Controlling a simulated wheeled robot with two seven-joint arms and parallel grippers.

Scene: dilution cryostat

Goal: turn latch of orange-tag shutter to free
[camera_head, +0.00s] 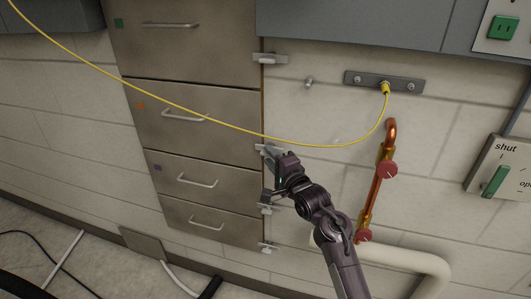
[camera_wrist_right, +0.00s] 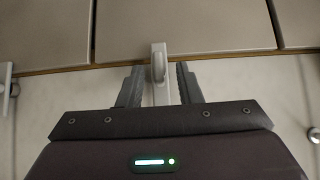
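The orange-tag shutter (camera_head: 190,116) is the second metal panel from the top, with a small orange tag (camera_head: 140,105) at its upper left and a bar handle (camera_head: 184,116). Its pale latch (camera_head: 264,148) is at the right edge, near the lower corner, and looks roughly crosswise to that edge. My right gripper (camera_head: 271,166) is at this latch. In the right wrist view, my right gripper (camera_wrist_right: 158,84) is open, with the latch grip (camera_wrist_right: 158,62) between and just beyond its fingertips. I cannot tell whether they touch. My left gripper is not in view.
Other latches sit above (camera_head: 270,58) and below (camera_head: 267,247) on the same edge. A yellow cable (camera_head: 310,145) hangs across the shutters to a wall socket plate (camera_head: 384,82). A shut/open switch (camera_head: 497,181) is farther right.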

